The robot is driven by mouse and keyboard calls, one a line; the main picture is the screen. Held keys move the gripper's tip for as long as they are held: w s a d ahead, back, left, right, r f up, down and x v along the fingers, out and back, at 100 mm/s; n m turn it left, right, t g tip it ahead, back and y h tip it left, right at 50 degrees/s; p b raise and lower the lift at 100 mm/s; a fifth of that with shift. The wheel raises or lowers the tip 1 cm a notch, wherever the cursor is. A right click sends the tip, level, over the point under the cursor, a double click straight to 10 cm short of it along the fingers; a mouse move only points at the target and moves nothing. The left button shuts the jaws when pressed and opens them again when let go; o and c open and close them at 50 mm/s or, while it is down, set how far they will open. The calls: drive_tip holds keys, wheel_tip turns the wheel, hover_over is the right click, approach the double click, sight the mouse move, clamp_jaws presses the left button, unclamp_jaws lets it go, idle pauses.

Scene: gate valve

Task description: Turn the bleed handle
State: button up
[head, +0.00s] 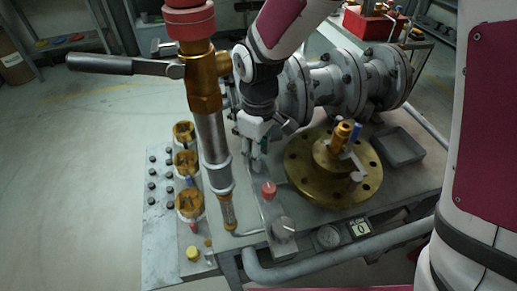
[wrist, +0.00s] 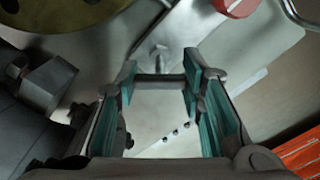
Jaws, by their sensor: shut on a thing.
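My gripper (head: 256,160) points down at the bench, between the upright pipe and the brass flange. In the wrist view, its two teal-padded fingers (wrist: 160,90) stand apart, with a narrow grey bar spanning them. I take this bar to be the bleed handle (wrist: 160,77). Its ends meet the finger pads, so the gripper is shut on it. A small metal stem (wrist: 158,54) shows just beyond the bar. In the head view, the gripper hides the bar.
The upright pipe (head: 211,140) with a brass valve and long grey lever (head: 100,65) stands close left. The brass flange (head: 335,180) and grey flanged pipe (head: 345,85) are at right. The left floor is clear.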

drive_tip(key=n+p, duration=0.1)
drive_tip(key=n, duration=0.3)
drive_tip(key=shift+n+p, duration=0.3)
drive_tip(key=shift+p, duration=0.05)
drive_tip(key=shift+n+p, duration=0.65)
drive_tip(key=shift+n, duration=1.25)
drive_tip(key=o, duration=1.2)
drive_tip(key=shift+c, duration=0.2)
drive_tip(key=shift+r, duration=0.1)
wheel_tip(320, 180, up, 12)
